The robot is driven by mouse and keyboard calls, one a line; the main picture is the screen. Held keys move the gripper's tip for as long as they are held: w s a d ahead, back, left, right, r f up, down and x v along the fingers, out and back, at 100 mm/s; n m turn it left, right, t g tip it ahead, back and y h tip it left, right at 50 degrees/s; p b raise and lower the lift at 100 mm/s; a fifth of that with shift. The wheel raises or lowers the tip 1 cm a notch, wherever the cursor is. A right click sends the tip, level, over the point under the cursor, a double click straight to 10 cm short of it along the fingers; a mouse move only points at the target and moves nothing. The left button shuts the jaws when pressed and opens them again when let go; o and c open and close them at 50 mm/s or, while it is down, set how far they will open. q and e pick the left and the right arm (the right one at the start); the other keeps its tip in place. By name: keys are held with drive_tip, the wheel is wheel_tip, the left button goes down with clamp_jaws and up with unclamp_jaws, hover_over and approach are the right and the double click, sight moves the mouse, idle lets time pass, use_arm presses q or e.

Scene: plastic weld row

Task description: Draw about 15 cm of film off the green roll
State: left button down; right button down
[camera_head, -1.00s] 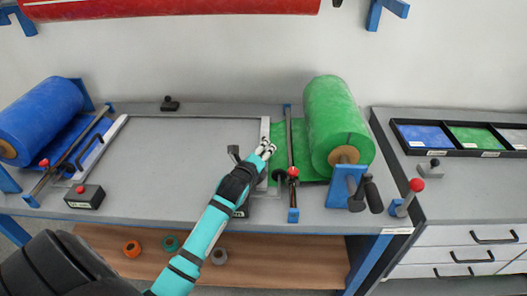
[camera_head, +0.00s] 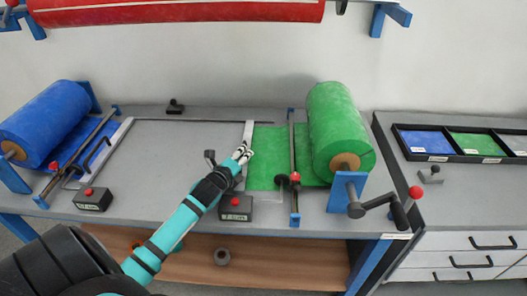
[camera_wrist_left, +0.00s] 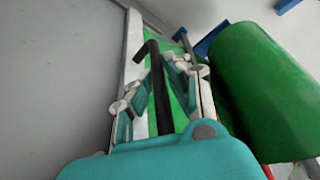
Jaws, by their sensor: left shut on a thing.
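The green roll (camera_head: 338,130) sits on its stand at the right of the bench. A flat stretch of green film (camera_head: 268,155) runs left from it, under a rod with a red knob (camera_head: 293,150), to a pale grey bar (camera_head: 249,135). My left gripper (camera_head: 243,152) is at that bar. In the left wrist view its fingers (camera_wrist_left: 157,85) are around a bent black handle (camera_wrist_left: 153,50) beside the film's edge, shut on it. The green roll (camera_wrist_left: 262,85) also shows there at the right. My right gripper is not in view.
A crank (camera_head: 380,207) sticks out at the front of the green roll's stand. A button box (camera_head: 236,208) is just in front of my left gripper.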

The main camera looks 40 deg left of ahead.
use_arm(q)
drive_tip(key=s+a, duration=0.1)
drive_tip(key=a, duration=0.1)
drive_tip(key=s+a, duration=0.1)
drive_tip(key=a, duration=0.1)
drive_tip(key=shift+s+a, duration=0.1)
drive_tip(key=shift+s, duration=0.2)
drive_tip(key=c, duration=1.3)
unclamp_jaws()
drive_tip(key=shift+w, duration=0.15)
drive_tip(key=shift+c, duration=0.2)
drive_tip(key=shift+d, duration=0.2)
drive_tip(key=shift+s, duration=0.25)
drive_tip(key=v, duration=1.1)
drive_tip(key=shift+s+r, duration=0.15)
drive_tip(key=shift+s, duration=0.1)
drive_tip(key=shift+s, duration=0.1)
